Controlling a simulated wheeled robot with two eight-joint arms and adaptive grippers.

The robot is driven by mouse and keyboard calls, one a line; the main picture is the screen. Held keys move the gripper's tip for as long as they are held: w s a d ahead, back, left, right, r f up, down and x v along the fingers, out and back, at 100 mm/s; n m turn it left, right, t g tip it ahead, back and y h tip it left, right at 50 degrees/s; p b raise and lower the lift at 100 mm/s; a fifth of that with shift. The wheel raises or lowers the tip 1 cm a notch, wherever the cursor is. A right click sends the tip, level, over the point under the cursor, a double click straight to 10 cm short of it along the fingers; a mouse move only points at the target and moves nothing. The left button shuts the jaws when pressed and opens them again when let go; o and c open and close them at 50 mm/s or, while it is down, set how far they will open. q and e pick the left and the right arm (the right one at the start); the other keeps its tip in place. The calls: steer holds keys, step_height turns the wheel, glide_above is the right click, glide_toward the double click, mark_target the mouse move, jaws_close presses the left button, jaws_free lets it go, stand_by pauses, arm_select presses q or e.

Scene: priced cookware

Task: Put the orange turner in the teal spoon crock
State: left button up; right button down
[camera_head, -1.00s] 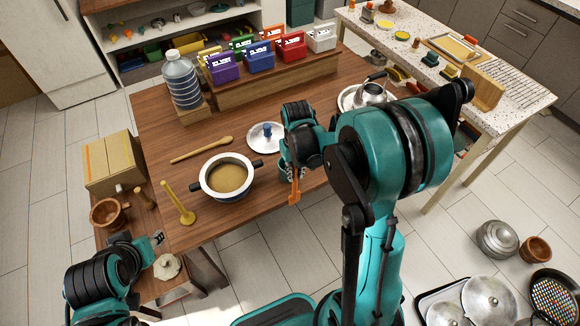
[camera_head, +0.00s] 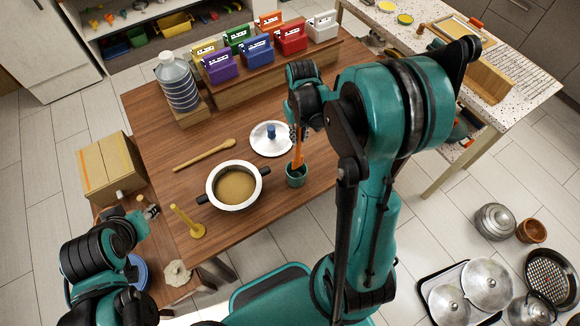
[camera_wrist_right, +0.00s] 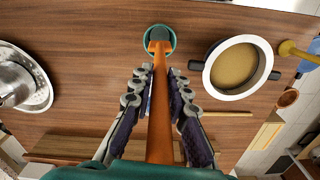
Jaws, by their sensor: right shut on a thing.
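The orange turner (camera_head: 298,152) is held by my right gripper (camera_head: 298,128) and hangs nearly upright. The teal spoon crock (camera_head: 296,180) stands near the front edge of the brown table, directly below. The turner's lower end meets the crock's mouth in the head view. In the right wrist view the turner (camera_wrist_right: 160,110) runs between the fingers of my right gripper (camera_wrist_right: 160,100), and its far end overlaps the crock (camera_wrist_right: 173,35). I cannot tell how deep it reaches inside. My left gripper (camera_head: 151,212) is at the table's left side, away from both; its jaws are too small to read.
A pot of brown contents (camera_head: 236,187) stands left of the crock, with a lid (camera_head: 271,139) behind it. A wooden spoon (camera_head: 204,155) and a yellow utensil (camera_head: 187,222) are farther left. A water bottle (camera_head: 178,84) and coloured boxes (camera_head: 255,54) stand at the back.

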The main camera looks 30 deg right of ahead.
mark_target(297, 152)
step_height(297, 152, down, 6)
steer(key=shift+w+b, duration=0.15)
steer(key=shift+b, duration=0.4)
steer(key=shift+w+f, duration=0.1)
steer(key=shift+f, duration=0.25)
arm_select(q)
steer(key=shift+w+f+b, duration=0.25)
steer(key=shift+f+b, duration=0.05)
steer(key=shift+f, duration=0.55)
arm_select(e)
steer(key=shift+f, duration=1.6)
steer(key=shift+f, duration=0.15)
steer(key=c, duration=1.5)
jaws_free()
arm_select(q)
steer(key=shift+f, duration=0.15)
arm_select(e)
steer(key=shift+o, duration=0.2)
